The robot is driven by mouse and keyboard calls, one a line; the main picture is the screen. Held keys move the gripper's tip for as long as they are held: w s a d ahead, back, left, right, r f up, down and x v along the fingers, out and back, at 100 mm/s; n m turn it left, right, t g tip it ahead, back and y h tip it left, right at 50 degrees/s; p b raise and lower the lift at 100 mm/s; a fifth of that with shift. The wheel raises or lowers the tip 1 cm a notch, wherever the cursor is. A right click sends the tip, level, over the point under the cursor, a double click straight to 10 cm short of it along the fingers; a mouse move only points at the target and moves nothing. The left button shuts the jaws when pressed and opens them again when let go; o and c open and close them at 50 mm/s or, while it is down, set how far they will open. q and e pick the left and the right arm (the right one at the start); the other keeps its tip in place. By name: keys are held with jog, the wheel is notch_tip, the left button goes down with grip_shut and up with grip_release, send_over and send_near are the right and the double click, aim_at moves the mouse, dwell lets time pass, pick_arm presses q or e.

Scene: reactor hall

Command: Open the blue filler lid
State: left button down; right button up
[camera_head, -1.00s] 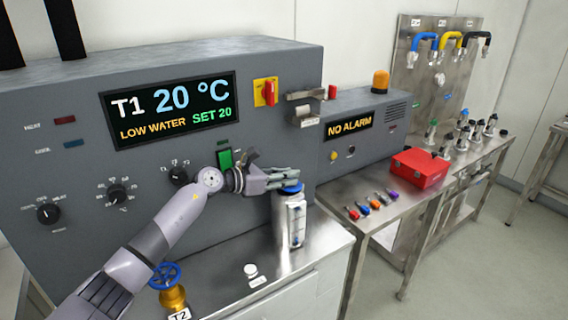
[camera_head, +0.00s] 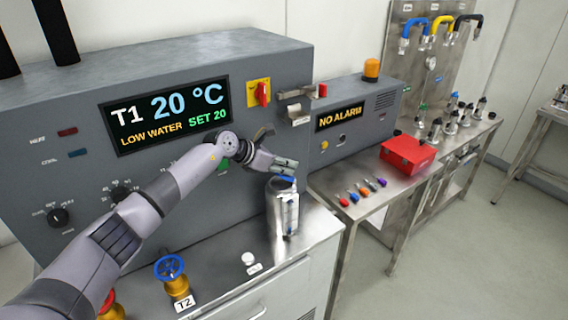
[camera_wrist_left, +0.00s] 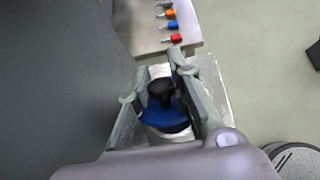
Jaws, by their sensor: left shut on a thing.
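The filler (camera_head: 284,212) is a silver upright cylinder near the right end of the steel counter. Its blue lid (camera_head: 289,179) shows only as a small patch at the top, mostly covered by my left gripper (camera_head: 286,168). In the left wrist view, the blue lid (camera_wrist_left: 160,117) with a black knob (camera_wrist_left: 161,90) lies between the two fingers of my left gripper (camera_wrist_left: 160,80). The gripper is shut on the lid. Whether the lid is lifted or tilted off the filler is hard to tell. My right gripper is in neither view.
The grey cabinet (camera_head: 60,115) stands close behind my left arm. A blue valve wheel (camera_head: 169,267) and a white knob (camera_head: 248,258) are on the counter in front. A side table with a red box (camera_head: 408,154) is to the right.

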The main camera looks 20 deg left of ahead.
pick_arm(q)
jog(key=shift+r, duration=0.15)
jog(key=c, duration=1.4)
grip_release()
jog(key=v, duration=1.2)
